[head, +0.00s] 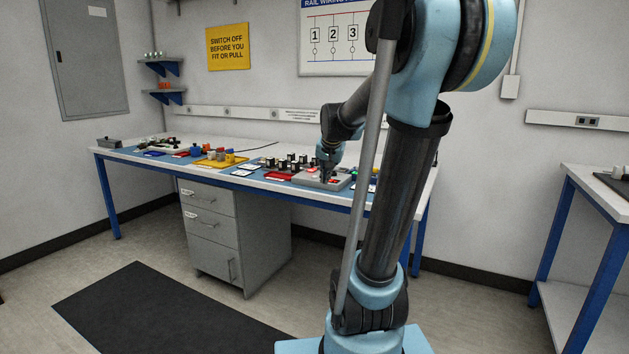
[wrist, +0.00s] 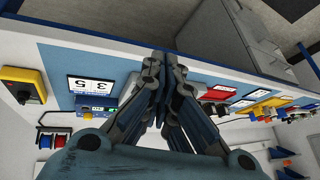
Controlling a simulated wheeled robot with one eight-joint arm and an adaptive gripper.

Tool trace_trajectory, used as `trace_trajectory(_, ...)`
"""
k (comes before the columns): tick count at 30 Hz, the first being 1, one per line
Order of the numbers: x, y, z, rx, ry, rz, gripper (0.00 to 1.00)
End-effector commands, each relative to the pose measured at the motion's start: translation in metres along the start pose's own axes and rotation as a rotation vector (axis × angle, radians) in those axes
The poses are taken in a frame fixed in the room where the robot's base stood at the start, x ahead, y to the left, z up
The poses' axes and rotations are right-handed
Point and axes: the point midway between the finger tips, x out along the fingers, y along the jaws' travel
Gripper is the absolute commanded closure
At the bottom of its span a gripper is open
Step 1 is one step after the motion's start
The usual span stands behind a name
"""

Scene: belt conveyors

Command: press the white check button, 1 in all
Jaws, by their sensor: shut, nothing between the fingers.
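My gripper (head: 326,176) is shut and empty. In the head view it points down over a pale grey box (head: 308,180) near the front right of the workbench. Its closed fingers (wrist: 162,60) also show in the wrist view, with the blue mat behind them. I cannot make out the white check button in either view; the fingers may hide it. I cannot tell whether the fingertips touch the box.
The workbench (head: 130,155) carries a yellow tray (head: 216,162) and several small parts left of my gripper. In the wrist view, a yellow box with a dark knob (wrist: 22,86) and a numbered card (wrist: 90,85) lie to the left. Another table (head: 597,187) stands at the right.

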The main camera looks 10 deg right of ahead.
Motion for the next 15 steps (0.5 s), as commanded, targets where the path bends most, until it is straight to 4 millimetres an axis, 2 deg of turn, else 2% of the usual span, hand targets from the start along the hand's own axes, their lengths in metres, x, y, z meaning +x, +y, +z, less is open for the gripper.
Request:
trace_trajectory(1,0.006,-0.009,-0.020,0.025,0.017,-0.008,1.00)
trace_trajectory(3,0.013,-0.018,-0.044,0.062,0.041,-0.019,1.00)
trace_trajectory(12,0.053,-0.063,-0.145,0.215,0.138,-0.081,1.00)
trace_trajectory(15,0.068,-0.075,-0.173,0.261,0.165,-0.102,1.00)
